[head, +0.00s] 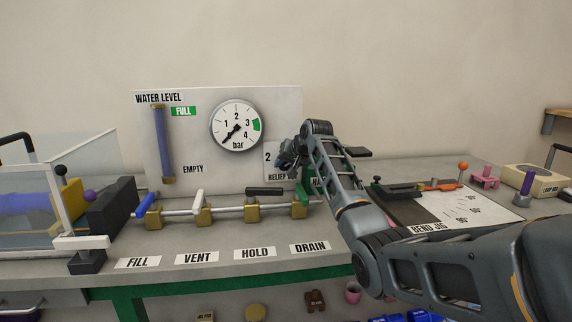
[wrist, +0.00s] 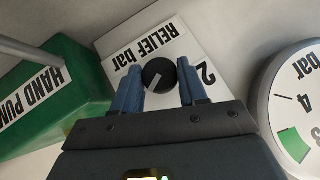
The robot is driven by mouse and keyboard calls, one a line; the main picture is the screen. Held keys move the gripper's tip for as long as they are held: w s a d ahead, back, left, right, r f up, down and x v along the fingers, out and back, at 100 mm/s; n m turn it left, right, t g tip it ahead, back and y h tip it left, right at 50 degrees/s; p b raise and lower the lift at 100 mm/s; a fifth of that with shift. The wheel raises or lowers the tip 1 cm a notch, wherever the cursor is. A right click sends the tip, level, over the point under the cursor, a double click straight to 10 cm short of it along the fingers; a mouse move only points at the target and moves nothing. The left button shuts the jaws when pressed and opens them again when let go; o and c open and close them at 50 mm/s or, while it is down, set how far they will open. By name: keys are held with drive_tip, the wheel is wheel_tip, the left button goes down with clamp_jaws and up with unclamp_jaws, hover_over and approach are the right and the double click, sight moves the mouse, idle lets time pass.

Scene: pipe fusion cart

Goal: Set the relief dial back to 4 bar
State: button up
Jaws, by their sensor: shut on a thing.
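The relief dial is a round black knob (wrist: 158,74) with a pale pointer line, on a white plate (wrist: 117,62) marked RELIEF bar. The wrist view is turned over; in it the line points to the lower left and the plate's 2 is right of the knob. The 4 mark is not visible. My gripper (wrist: 160,84) has its two blue fingers on either side of the knob, shut on it. In the head view my gripper (head: 287,160) is at the plate and hides the knob.
The pressure gauge (head: 237,126) stands left of the plate, its needle at the low end. A green hand pump (wrist: 55,95) is close beside the plate. Valves on a pipe (head: 228,209) run below, above the FILL, VENT, HOLD and DRAIN labels. A bend jig (head: 440,205) is right.

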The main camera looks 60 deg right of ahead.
drive_tip(key=o, duration=1)
drive_tip(key=shift+r, duration=0.1)
drive_tip(key=v, duration=0.7)
drive_tip(key=shift+s+a+r, duration=0.15)
drive_tip(key=shift+s, duration=0.15)
